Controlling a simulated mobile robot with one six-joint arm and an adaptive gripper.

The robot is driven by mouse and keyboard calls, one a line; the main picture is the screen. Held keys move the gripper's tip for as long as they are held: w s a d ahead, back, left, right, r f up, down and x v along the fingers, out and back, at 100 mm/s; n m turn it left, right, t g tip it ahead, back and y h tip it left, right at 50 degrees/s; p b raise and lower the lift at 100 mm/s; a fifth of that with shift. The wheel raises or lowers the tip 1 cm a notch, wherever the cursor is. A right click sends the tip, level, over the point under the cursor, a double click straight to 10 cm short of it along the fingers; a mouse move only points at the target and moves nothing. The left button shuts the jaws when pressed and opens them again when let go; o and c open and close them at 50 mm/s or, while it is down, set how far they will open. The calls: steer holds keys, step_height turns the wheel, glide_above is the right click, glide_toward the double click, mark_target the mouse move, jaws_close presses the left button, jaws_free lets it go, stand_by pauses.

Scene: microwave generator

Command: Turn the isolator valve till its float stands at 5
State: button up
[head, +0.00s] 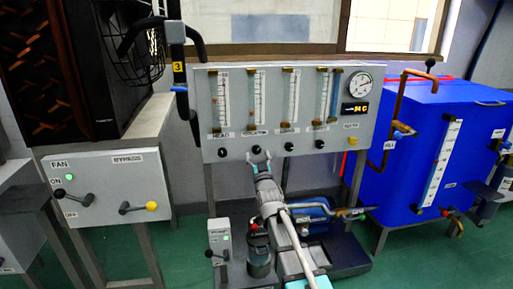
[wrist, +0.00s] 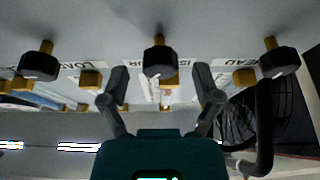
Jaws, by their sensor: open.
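The flowmeter panel (head: 340,125) is grey, with several upright tubes above a row of black knobs. The isolator tube (head: 252,97) is second from the left; its float is too small to read against the scale. The isolator valve is the black knob (head: 256,149) below it, and it also shows in the wrist view (wrist: 160,61) at the middle. My gripper (head: 260,158) is open and empty in front of this knob. In the wrist view my gripper (wrist: 161,82) has one finger on each side of the knob's line. I cannot tell whether they touch it.
Neighbouring knobs, one under the LOAD tube (wrist: 39,66) and one at the head tube (wrist: 279,62), flank the middle knob. A fan control box (head: 107,185) stands at left and a blue tank (head: 410,150) at right. A black-handled lever post (head: 178,60) rises beside the panel.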

steer(key=shift+p+x, duration=0.35)
steer(key=shift+x, duration=0.9)
steer(key=shift+c, duration=0.2)
jaws_close()
